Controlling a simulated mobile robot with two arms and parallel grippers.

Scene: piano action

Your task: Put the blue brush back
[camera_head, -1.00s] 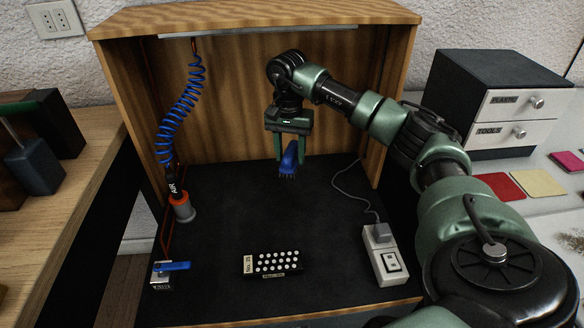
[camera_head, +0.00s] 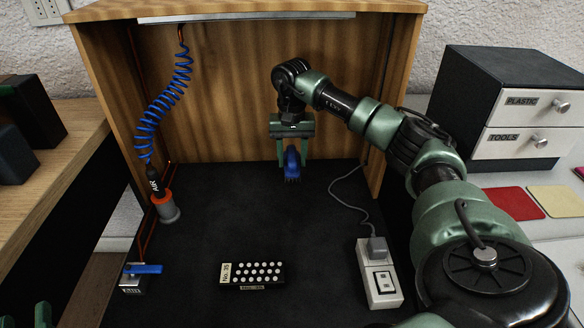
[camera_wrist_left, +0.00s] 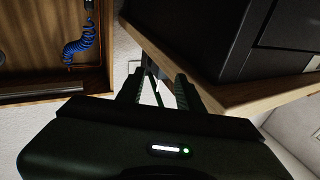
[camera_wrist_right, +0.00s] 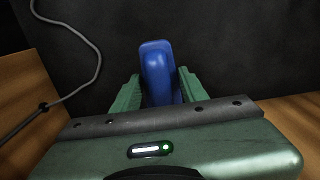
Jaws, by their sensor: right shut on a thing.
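The blue brush (camera_head: 291,166) hangs bristles down from my right gripper (camera_head: 293,158), above the back of the black booth floor. In the right wrist view, the blue brush (camera_wrist_right: 157,73) is between the two green fingers of the right gripper (camera_wrist_right: 158,88), which are shut on it. My left gripper (camera_head: 25,318) shows only as green tips at the bottom left of the head view. In the left wrist view, the left gripper's (camera_wrist_left: 158,88) fingers stand apart with nothing between them.
A coiled blue air hose (camera_head: 165,100) hangs at left. A drawer cabinet (camera_head: 490,85) stands right. The middle floor is clear.

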